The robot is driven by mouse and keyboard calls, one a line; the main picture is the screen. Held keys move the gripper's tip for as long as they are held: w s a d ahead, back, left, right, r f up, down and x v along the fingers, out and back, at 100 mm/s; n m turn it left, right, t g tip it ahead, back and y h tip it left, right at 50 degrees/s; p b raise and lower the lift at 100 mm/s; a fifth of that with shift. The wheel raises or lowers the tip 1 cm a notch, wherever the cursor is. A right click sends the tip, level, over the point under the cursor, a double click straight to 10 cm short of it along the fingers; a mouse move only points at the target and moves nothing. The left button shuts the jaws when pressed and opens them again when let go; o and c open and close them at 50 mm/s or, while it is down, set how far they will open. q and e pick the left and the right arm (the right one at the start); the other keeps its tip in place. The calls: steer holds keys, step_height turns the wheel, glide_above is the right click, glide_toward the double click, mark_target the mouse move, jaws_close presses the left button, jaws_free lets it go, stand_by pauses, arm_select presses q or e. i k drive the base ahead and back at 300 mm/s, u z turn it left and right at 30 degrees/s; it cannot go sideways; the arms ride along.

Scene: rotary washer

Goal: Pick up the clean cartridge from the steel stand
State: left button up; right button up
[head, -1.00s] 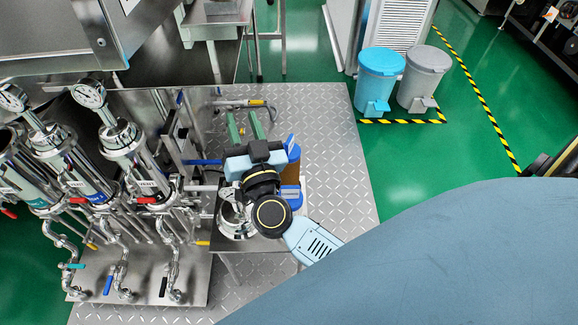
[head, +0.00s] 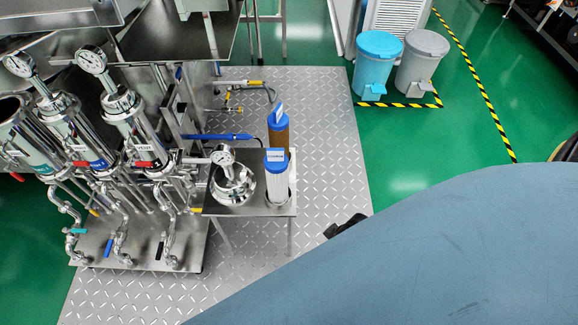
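The clean cartridge (head: 277,186) is a white cylinder with a blue cap and a label on top. It stands upright at the right side of the small steel stand (head: 258,211). No gripper touches it. Of my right arm, only a small black part shows, right of the stand at the edge of my blue-grey body; its fingers are hidden, so its opening cannot be seen. My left gripper is out of view.
A brown cartridge (head: 281,139) with a blue cap stands upright just behind the white one. A steel lid with a gauge (head: 232,184) sits to its left. Gauged filter housings (head: 128,124) crowd the left. Tread-plate floor (head: 330,150) to the right is clear; two bins (head: 378,62) stand beyond.

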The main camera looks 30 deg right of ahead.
mark_target(276, 161)
steer(key=k, duration=0.2)
steer(key=z, duration=1.35)
steer(key=i, duration=0.55)
steer(key=u, duration=1.8)
steer(key=k, duration=0.1)
steer(key=z, duration=0.35)
